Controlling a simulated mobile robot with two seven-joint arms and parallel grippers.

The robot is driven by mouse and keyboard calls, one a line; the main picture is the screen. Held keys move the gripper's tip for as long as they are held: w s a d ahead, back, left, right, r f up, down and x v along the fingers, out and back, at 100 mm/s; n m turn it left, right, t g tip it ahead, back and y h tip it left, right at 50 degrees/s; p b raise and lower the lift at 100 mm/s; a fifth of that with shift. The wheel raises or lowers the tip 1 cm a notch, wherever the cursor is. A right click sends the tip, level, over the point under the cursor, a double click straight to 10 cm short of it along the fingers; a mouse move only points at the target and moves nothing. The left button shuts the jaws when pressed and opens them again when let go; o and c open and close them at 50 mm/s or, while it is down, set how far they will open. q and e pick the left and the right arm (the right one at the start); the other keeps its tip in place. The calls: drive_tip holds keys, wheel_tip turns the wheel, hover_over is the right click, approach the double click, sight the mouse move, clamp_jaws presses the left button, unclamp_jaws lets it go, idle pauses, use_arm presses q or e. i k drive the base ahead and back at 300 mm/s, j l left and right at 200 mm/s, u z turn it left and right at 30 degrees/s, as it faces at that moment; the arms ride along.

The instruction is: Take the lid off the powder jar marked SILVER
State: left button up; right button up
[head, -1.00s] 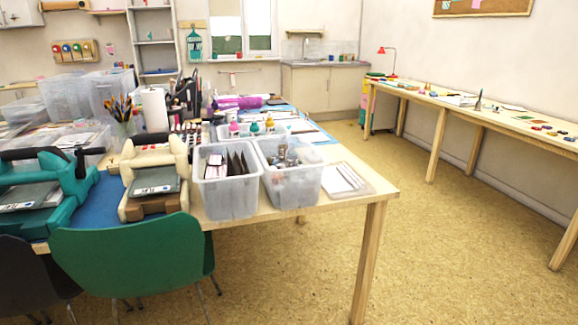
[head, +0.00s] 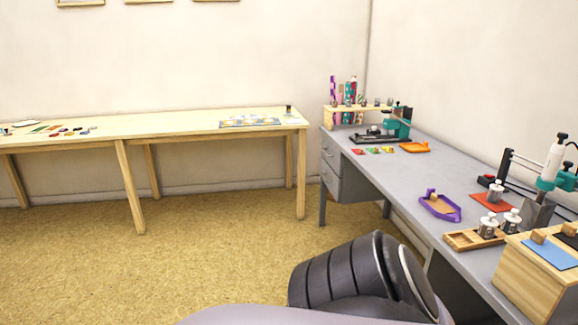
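No jar with a readable SILVER mark shows in the head view. On the grey desk (head: 440,185) at the right, two small jar-like containers with pale tops, a left one (head: 488,227) and a right one (head: 511,221), stand at a wooden tray (head: 462,240). A similar container (head: 495,190) stands at a red mat (head: 480,203) behind them. Their markings are too small to read, so I cannot tell whether any is the powder jar. Neither of my grippers is in view; a dark ribbed part of my own body shows at the bottom.
A wooden box (head: 525,285) stands at the desk's near right. A purple tray (head: 437,207), an orange tray (head: 415,147) and a teal press (head: 398,122) are on the desk. A long wooden table (head: 180,125) lines the back wall. The floor (head: 190,240) between is clear.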

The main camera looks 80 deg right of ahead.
sight(497, 187)
drive_tip(key=l+z, duration=0.1)
drive_tip(key=z, duration=4.5)
drive_tip(key=j+z, duration=0.35)
drive_tip(key=i+j+z, duration=0.1)
drive_tip(key=j+z, duration=0.6)
drive_tip(key=j, duration=0.8)
drive_tip(key=k+j+z, duration=0.1)
drive_tip(key=j, duration=0.25)
